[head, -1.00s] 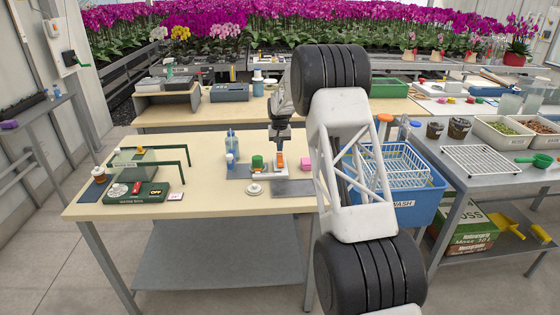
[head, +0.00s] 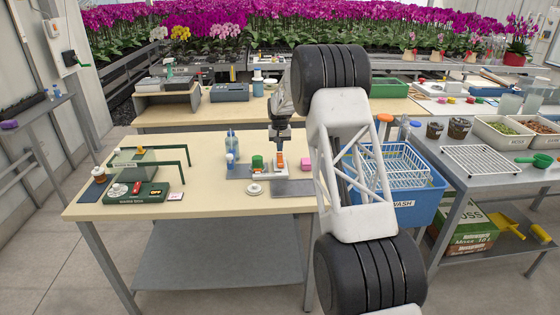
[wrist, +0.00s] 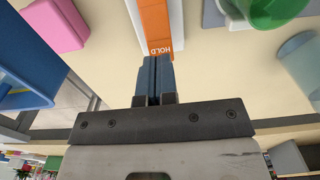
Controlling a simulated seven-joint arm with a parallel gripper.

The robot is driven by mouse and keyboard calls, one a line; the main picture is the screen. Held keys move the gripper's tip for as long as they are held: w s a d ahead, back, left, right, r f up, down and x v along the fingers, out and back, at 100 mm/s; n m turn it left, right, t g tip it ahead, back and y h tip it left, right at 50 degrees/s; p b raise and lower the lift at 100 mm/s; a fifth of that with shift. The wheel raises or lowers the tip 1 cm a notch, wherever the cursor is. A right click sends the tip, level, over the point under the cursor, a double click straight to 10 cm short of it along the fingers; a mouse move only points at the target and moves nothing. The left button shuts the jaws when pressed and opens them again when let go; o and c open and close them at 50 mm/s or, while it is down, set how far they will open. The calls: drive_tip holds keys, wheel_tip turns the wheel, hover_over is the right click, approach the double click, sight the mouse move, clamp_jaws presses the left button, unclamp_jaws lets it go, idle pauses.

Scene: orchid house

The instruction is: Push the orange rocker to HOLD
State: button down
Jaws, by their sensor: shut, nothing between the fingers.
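The orange rocker (wrist: 155,20) shows at the top middle of the wrist view, set in a pale housing. The white word HOLD is on its end nearest my fingers. My gripper (wrist: 154,62) has its two blue fingers shut together with nothing between them. Their tips are right at the HOLD end; I cannot tell whether they touch it. In the head view the rocker (head: 280,160) is small on the near table, with my gripper (head: 280,148) just above it. The rocker's tilt is not clear.
A pink block (head: 305,164) lies right of the rocker. A green object (head: 257,162) and a bottle (head: 231,142) stand to its left. A white round piece (head: 254,189) lies in front. A blue wash crate (head: 420,207) is beyond the table's right edge. The table's left middle is mostly clear.

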sight(280, 155)
drive_tip(key=shift+f, duration=1.6)
idle(1.4)
drive_tip(key=shift+r, duration=3.55)
